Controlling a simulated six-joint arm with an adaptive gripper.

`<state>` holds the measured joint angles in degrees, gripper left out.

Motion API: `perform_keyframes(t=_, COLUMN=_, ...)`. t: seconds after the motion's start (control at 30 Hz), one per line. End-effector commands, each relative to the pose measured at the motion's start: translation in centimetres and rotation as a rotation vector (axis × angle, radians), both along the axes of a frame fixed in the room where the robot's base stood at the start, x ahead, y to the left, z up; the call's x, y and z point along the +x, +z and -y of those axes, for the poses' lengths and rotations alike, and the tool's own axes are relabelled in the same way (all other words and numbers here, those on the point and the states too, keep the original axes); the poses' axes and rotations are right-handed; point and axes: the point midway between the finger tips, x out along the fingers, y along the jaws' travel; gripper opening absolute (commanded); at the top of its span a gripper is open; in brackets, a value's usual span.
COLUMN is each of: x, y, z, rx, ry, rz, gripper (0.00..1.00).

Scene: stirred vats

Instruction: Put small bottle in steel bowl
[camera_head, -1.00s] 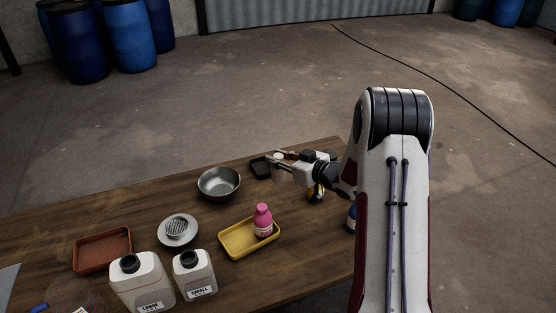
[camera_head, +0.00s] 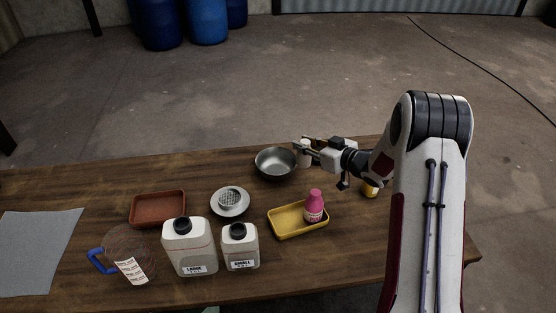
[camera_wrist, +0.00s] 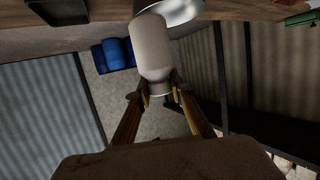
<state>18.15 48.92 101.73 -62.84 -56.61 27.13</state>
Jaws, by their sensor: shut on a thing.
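A small pale bottle (camera_wrist: 150,50) is held between the two fingers of my gripper (camera_wrist: 158,98) in the wrist view. In the head view my gripper (camera_head: 304,150) is at the back of the table, with the pale bottle (camera_head: 305,156) partly hidden at its fingertips. The steel bowl (camera_head: 275,164) stands just left of the gripper, and its inside looks empty. A bright curved rim, seemingly the steel bowl (camera_wrist: 182,12), shows beyond the bottle in the wrist view. The bottle appears to be beside the bowl, not over it.
A yellow tray (camera_head: 285,232) holds a pink bottle (camera_head: 314,207). A white dish with a strainer (camera_head: 230,203), a brown tray (camera_head: 157,208), large (camera_head: 190,248) and small (camera_head: 240,248) jugs, a blue-handled jug (camera_head: 127,254) and a grey mat (camera_head: 38,250) fill the front and left.

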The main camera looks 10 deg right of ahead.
Motion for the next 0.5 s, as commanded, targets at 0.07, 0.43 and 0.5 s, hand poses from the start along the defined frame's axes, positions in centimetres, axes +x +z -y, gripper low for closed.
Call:
perform_keyframes(t=0.07, x=1.2, y=0.2, z=-2.1, rx=-0.001, ry=0.043, rz=0.004, gripper=0.00)
perform_keyframes(t=0.43, x=5.1, y=1.4, z=-8.2, rx=0.002, ry=0.164, rz=0.005, gripper=0.00)
perform_keyframes(t=0.5, x=5.6, y=1.7, z=-8.3, rx=0.001, ry=0.168, rz=0.004, gripper=0.00)
